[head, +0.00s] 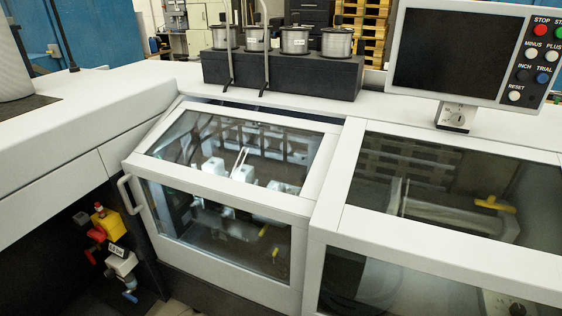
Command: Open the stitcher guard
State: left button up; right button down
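The stitcher guard (228,203) is a white-framed cover with clear panels, in the middle of the head view. It has a sloped top pane and a front pane, and it sits closed over the machine parts seen through it. A white bar handle (127,195) is on the left edge of its front face. Neither of my grippers is in view.
A second windowed guard (330,230) adjoins on the right. A control panel (458,55) with a dark screen and buttons stands above it. Several wire spools (294,40) sit on a dark block (285,77) behind. Red and yellow fittings (108,222) are in the recess left of the handle.

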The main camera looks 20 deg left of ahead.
aim_at(215, 189)
jog(key=u, duration=0.5)
jog(key=k, duration=0.65)
jog(key=u, duration=1)
jog(key=i, duration=1.4)
jog(key=z, duration=0.65)
